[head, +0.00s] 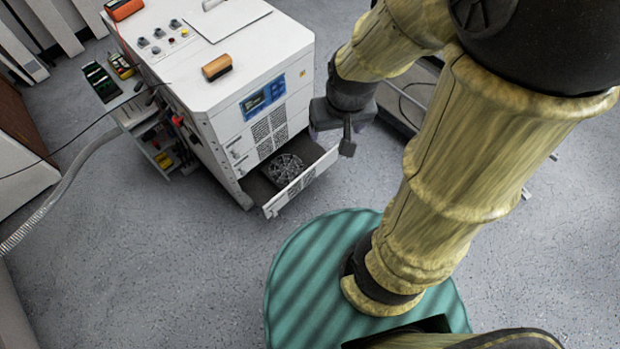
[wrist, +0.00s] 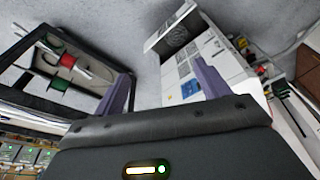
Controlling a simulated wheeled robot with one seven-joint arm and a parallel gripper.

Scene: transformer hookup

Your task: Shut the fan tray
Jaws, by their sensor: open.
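The fan tray (head: 303,183) is a shallow drawer with a white vented front, pulled out of the lower front of the white cabinet (head: 225,135). A round grey fan (head: 284,168) sits in it. The tray also shows at the top of the wrist view (wrist: 168,28), with the cabinet (wrist: 215,62) beside it. My gripper (head: 330,136) appears above and to the right of the tray front in the head view, apart from it. In the wrist view its two purple fingers (wrist: 166,80) are spread with nothing between them.
An orange-brown block (head: 217,67) and a flat white sheet lie on the cabinet top. A side shelf (head: 155,140) holds tools, and a grey hose (head: 60,190) runs left. A dark-framed rack (wrist: 60,70) stands opposite the cabinet. Floor before the tray is clear.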

